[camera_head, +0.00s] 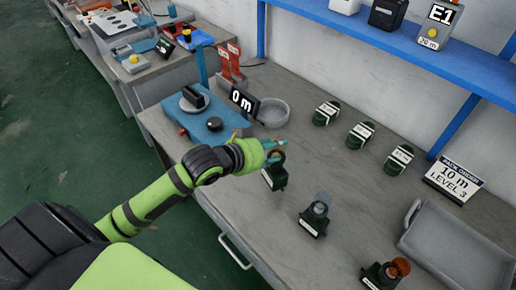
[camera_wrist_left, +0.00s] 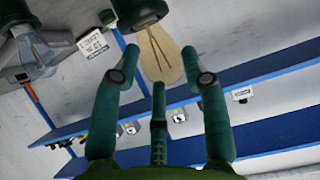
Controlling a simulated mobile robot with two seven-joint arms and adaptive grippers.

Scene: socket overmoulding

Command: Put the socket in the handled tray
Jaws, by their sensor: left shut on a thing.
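My left gripper (camera_head: 274,152) is shut on the pale bulb of a dark green socket (camera_head: 275,180). In the left wrist view, which looks upside down, my left gripper's fingers (camera_wrist_left: 180,72) stand around this bulb (camera_wrist_left: 160,54), with the socket body (camera_wrist_left: 137,10) beyond it. I cannot tell whether the socket touches the bench. The grey handled tray (camera_head: 411,240) lies at the right of the bench, apart from the gripper; its handle is on its left side. My right gripper is not in view.
Several dark green labelled parts (camera_head: 360,135) stand at the back. A round grey dish (camera_head: 272,112) and blue machine (camera_head: 215,127) are left. A blue shelf (camera_head: 400,42) hangs above.

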